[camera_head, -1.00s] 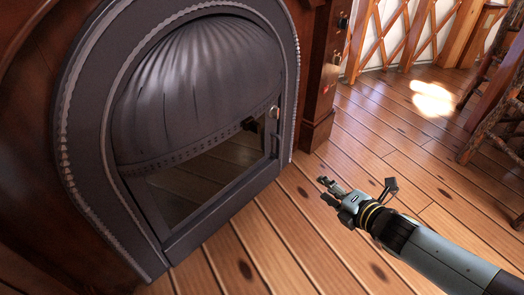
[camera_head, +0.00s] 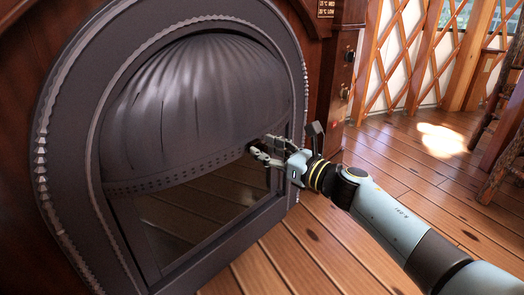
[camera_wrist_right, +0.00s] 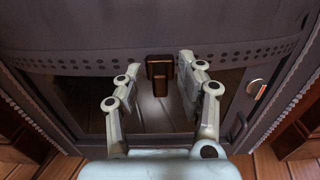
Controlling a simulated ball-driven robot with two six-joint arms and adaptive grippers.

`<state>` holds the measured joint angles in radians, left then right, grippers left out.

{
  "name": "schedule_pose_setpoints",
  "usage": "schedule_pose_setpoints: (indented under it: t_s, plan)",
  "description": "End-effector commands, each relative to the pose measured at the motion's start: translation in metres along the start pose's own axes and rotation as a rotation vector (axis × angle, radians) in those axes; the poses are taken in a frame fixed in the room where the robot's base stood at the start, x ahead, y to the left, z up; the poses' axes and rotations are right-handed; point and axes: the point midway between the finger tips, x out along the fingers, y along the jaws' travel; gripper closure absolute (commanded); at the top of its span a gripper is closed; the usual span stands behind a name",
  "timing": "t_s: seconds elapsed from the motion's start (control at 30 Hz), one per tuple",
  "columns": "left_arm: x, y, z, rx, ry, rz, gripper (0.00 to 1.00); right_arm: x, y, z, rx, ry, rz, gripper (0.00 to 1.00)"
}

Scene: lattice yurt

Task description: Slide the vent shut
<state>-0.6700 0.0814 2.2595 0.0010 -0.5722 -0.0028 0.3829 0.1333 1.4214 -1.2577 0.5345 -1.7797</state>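The vent is a dark arched metal front with a ribbed, domed cover (camera_head: 195,95), whose lower edge has a row of small holes. Below that edge is an open-looking gap or glassy pane (camera_head: 200,205) through which floorboards show. A small dark brown handle (camera_wrist_right: 159,74) sits at the cover's lower edge in the right wrist view. My right gripper (camera_head: 262,149) is at that edge, near its right end. In the wrist view my right gripper (camera_wrist_right: 156,70) is open, with one finger on each side of the handle and visible gaps. My left gripper is out of view.
A dark arched frame (camera_head: 70,130) surrounds the vent. A wooden post with knobs (camera_head: 346,75) stands right of it. Plank floor (camera_head: 400,165) is free at right, with lattice wall (camera_head: 400,45) behind and rough wooden furniture (camera_head: 505,135) at the far right.

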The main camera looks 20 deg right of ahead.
Motion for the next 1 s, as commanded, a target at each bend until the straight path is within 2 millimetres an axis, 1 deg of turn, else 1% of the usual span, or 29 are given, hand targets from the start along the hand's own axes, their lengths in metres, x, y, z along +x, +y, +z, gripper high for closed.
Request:
schedule_pose_setpoints:
  t_s: [0.03,0.13,0.43,0.47,0.73,1.0]
  plan:
    - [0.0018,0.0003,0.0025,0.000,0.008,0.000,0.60,0.0056,-0.0001,-0.0018,0.001,0.001,-0.001,0.62]
    - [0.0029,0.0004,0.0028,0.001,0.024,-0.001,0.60,0.0127,-0.0001,-0.0009,0.000,0.001,-0.001,0.62]
    - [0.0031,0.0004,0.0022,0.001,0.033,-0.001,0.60,0.0151,0.0001,-0.0005,0.001,0.001,-0.001,0.62]
    - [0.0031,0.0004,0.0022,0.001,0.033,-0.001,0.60,0.0151,0.0001,-0.0005,0.001,0.001,-0.001,0.64]
    - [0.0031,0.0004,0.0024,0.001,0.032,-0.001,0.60,0.0148,0.0000,-0.0006,0.001,0.001,-0.001,0.99]
    - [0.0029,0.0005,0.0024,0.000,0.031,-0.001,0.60,0.0148,0.0015,-0.0005,0.002,0.001,-0.001,1.00]
